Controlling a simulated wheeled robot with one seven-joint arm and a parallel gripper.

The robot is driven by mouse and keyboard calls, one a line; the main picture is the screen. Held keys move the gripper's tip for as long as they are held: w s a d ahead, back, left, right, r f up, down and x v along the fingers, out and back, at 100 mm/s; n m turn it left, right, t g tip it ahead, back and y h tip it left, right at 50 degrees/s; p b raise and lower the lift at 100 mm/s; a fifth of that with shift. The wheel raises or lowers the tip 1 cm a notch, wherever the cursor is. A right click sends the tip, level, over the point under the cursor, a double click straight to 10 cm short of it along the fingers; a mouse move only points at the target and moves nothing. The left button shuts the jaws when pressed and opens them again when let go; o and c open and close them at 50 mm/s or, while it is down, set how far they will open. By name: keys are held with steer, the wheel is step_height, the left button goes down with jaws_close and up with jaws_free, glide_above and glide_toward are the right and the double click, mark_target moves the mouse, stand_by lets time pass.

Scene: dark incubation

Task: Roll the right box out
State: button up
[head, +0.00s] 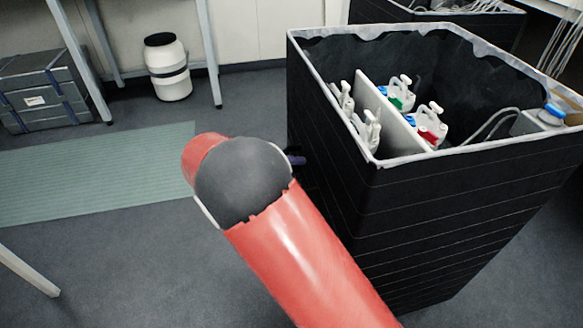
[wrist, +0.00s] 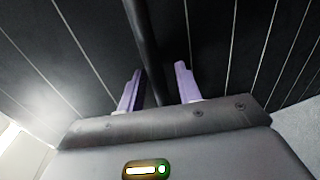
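A tall black box (head: 440,215) with horizontal seams and a pale rim stands at the right in the head view. White bottles with red, green and blue parts stand inside beside a pale divider (head: 395,115). A gap shows between the bar and the right finger.
Another black box (head: 510,32) is partly visible behind at the top right. A green mat (head: 90,180) lies on the grey floor at the left. A white bin (head: 168,75), stacked grey cases (head: 45,90) and table legs (head: 212,60) stand at the back left.

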steer(key=v, duration=0.7)
steer(key=shift+s+a, duration=0.15)
steer(key=shift+a, duration=0.25)
